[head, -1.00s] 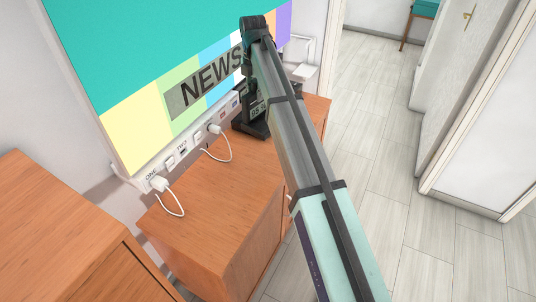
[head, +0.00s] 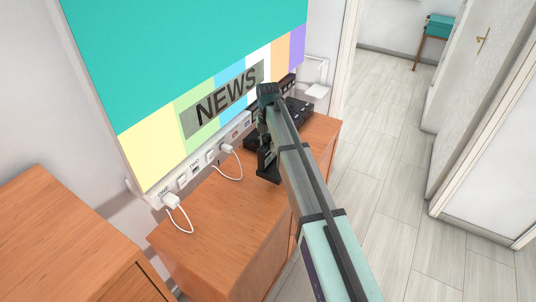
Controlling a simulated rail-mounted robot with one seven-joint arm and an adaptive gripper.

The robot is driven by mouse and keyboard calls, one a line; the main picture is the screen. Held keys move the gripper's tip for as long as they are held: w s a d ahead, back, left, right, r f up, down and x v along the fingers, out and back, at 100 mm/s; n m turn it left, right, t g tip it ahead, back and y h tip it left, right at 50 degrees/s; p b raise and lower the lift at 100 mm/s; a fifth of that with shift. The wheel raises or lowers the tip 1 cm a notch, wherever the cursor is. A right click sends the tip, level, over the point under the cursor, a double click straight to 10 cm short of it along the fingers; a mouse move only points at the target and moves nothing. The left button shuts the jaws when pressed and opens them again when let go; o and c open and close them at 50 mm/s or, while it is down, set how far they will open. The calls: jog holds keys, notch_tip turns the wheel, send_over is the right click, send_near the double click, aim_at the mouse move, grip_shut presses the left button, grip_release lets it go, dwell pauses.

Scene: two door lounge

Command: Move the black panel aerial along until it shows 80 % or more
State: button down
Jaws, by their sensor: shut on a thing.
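My arm reaches in from the lower right, and its end is above the low wooden cabinet under the television. My gripper (head: 264,128) points down there, mostly hidden by my own arm. It is shut on a black upright thing, which I take to be the black panel aerial (head: 267,166), near the cabinet's front edge. Its face and the gripper's contact with it are largely hidden. The television (head: 200,60) shows colour bars and the word NEWS. I see no readable percentage now.
The wooden cabinet (head: 205,230) has clear top at the left. A black box (head: 298,112) is behind my gripper. White plugs and cables (head: 172,201) hang from the strip below the screen. Another wooden unit (head: 50,240) stands at lower left. Open floor lies right.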

aim_at(268, 134)
jog(key=shift+f+p, duration=0.75)
jog(key=shift+f, duration=2.65)
jog(key=c, duration=0.9)
grip_release()
jog(key=shift+o, duration=0.3)
notch_tip(268, 134, up, 12)
jog(key=b, duration=0.3)
jog(key=shift+b, duration=0.4)
jog(key=shift+s, duration=0.1)
